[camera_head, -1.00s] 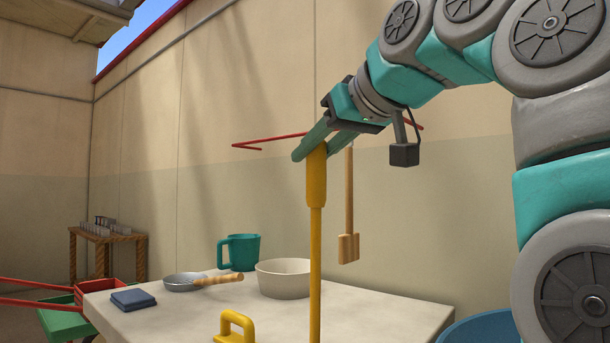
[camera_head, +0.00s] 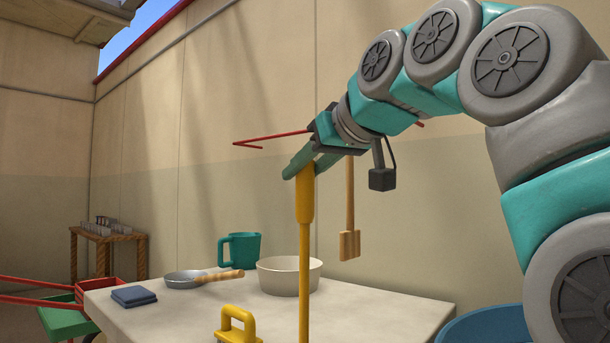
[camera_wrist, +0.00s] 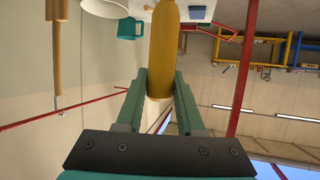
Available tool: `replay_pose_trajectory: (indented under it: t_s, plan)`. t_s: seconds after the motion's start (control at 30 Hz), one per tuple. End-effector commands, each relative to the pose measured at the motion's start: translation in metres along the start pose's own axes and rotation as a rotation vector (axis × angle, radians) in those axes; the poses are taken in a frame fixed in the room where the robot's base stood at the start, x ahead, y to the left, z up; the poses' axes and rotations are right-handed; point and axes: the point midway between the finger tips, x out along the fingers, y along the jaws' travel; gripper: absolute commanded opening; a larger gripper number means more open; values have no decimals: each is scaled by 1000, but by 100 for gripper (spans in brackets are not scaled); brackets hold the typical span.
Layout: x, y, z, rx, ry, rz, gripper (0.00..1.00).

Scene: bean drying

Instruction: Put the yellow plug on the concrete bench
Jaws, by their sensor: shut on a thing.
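My gripper (camera_head: 300,168) is shut on the thick top grip of the long-stemmed yellow plug (camera_head: 304,205), which hangs upright. Its thin stem runs down past the bottom of the head view, so its lower end is hidden. In the wrist view the yellow grip (camera_wrist: 163,50) lies between my fingers (camera_wrist: 160,82). The pale concrete bench (camera_head: 385,312) stands below. The stem crosses in front of the bench and the bowl; whether it is over the bench top I cannot tell.
The bench holds a blue cloth (camera_head: 134,296), a pan (camera_head: 187,279), a teal mug (camera_head: 240,250) and a cream bowl (camera_head: 290,276). A yellow loop-handled tool (camera_head: 238,326) shows at front. A wooden paddle (camera_head: 349,243) hangs behind. A blue tub (camera_head: 485,326) is at right.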

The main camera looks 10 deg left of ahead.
Motion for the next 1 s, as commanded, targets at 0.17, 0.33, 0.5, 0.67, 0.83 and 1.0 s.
replay_pose_trajectory:
  t_s: [0.17, 0.33, 0.5, 0.67, 0.83, 1.0]
  plan:
    - [0, 0, 1, 0, 0, -1, 0]
    - [1, 0, 2, 0, 0, 0, 0]
    - [1, 0, 3, 0, -1, -1, 47]
    - [1, 0, 3, 0, -1, -1, 65]
    - [1, 0, 3, 0, -1, -1, 67]
    - [0, 0, 0, 0, 0, -1, 67]
